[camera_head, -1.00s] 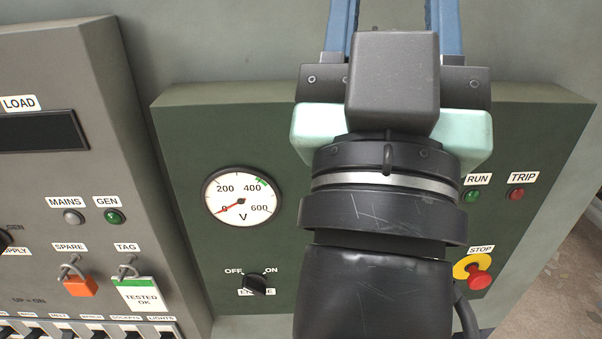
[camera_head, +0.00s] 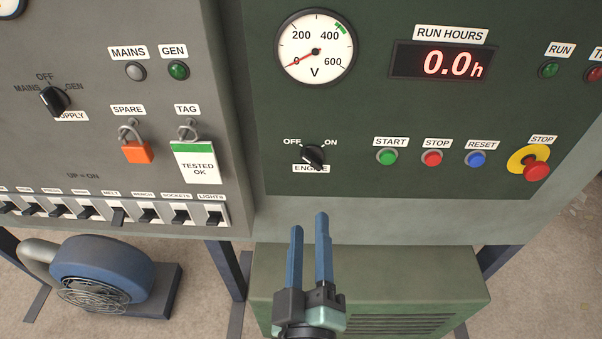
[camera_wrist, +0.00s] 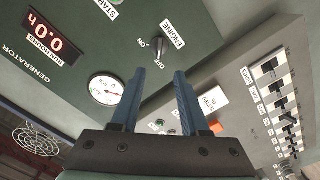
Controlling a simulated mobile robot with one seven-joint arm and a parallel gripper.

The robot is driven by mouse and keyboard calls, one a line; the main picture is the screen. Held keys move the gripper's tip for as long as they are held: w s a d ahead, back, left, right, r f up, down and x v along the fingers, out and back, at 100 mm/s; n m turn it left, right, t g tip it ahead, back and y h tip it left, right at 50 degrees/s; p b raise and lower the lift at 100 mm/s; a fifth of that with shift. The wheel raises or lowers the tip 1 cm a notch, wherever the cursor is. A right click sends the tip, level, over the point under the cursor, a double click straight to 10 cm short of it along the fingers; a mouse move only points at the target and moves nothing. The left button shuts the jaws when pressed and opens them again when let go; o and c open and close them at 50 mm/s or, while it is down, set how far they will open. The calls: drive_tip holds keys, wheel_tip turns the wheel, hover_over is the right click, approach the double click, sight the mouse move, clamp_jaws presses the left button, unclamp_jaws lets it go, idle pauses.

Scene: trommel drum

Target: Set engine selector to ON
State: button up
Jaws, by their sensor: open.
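The black engine selector knob (camera_head: 313,156) is on the dark green panel, between the OFF and ON labels and above the ENGINE label. Its bar slants from upper left to lower right, in line with OFF. It also shows in the wrist view (camera_wrist: 158,47), ahead of my fingertips. My gripper (camera_head: 309,221) is below the knob in the head view, with its two blue fingers apart and nothing between them. In the wrist view, my gripper (camera_wrist: 159,72) is apart from the knob.
Right of the knob are the green START (camera_head: 387,157), red STOP (camera_head: 432,158) and blue RESET (camera_head: 476,158) buttons and a red emergency stop (camera_head: 537,171). The run hours display (camera_head: 443,64) reads 0.0. A padlock (camera_head: 137,152) and tag (camera_head: 196,165) hang left.

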sight(310, 163)
drive_tip(key=w, duration=1.2)
drive_tip(key=shift+w+p, duration=0.1)
drive_tip(key=shift+p, duration=0.3)
clamp_jaws()
